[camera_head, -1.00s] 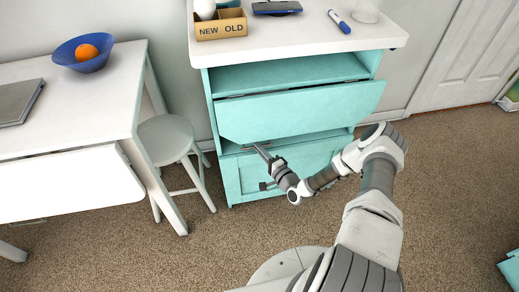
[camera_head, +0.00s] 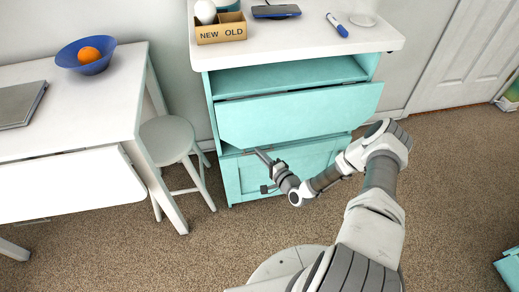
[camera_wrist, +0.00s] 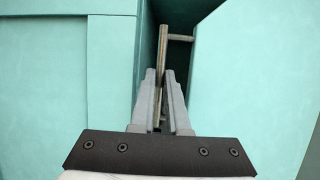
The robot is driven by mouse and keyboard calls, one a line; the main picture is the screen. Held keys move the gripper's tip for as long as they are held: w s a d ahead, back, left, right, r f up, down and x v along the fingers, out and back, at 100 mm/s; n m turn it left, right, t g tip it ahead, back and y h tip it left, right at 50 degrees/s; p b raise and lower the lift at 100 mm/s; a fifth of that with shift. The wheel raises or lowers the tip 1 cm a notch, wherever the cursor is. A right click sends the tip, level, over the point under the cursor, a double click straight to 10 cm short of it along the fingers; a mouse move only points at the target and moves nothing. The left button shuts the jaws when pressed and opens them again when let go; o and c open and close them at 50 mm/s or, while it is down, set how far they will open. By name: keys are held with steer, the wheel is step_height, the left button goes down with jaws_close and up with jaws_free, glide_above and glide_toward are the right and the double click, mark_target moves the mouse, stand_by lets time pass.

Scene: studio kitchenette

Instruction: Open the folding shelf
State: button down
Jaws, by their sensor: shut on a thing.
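The folding shelf is likely the turquoise panel (camera_head: 300,115) on the front of the turquoise cabinet, hanging steeply down below an open compartment. My gripper (camera_head: 258,152) is at the panel's lower edge, left of its middle. In the wrist view, my gripper (camera_wrist: 159,75) is shut on a brown metal bar (camera_wrist: 163,42) in a dark gap between turquoise surfaces. A short crosspiece runs right from the bar's upper part. The bar's lower part is partly hidden by the fingers, and its far attachment is unclear.
The white cabinet top (camera_head: 300,45) carries a wooden NEW/OLD box (camera_head: 221,30) and a blue marker (camera_head: 337,25). A stool (camera_head: 168,138) and a white table (camera_head: 85,110) stand left. A door (camera_head: 455,60) is at the right; carpet between is clear.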

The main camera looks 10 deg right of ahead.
steer(key=s+r+m+g+h+p, duration=0.25)
steer(key=s+r+g+p, duration=0.85)
steer(key=s+r+p, duration=0.9)
step_height(320, 180, up, 6)
steer(key=w+g+p, duration=0.1)
steer(key=p, duration=0.6)
steer(key=shift+r+m+g+p, duration=0.25)
steer(key=shift+m+g+p, duration=0.05)
steer(key=shift+m+g, duration=0.15)
steer(key=shift+w+d+r+y, duration=0.1)
steer(key=shift+w+r+y, duration=0.05)
steer(key=shift+w+y, duration=0.1)
steer(key=c, duration=0.9)
jaws_free()
steer(key=shift+s, duration=0.15)
steer(key=shift+s, duration=0.15)
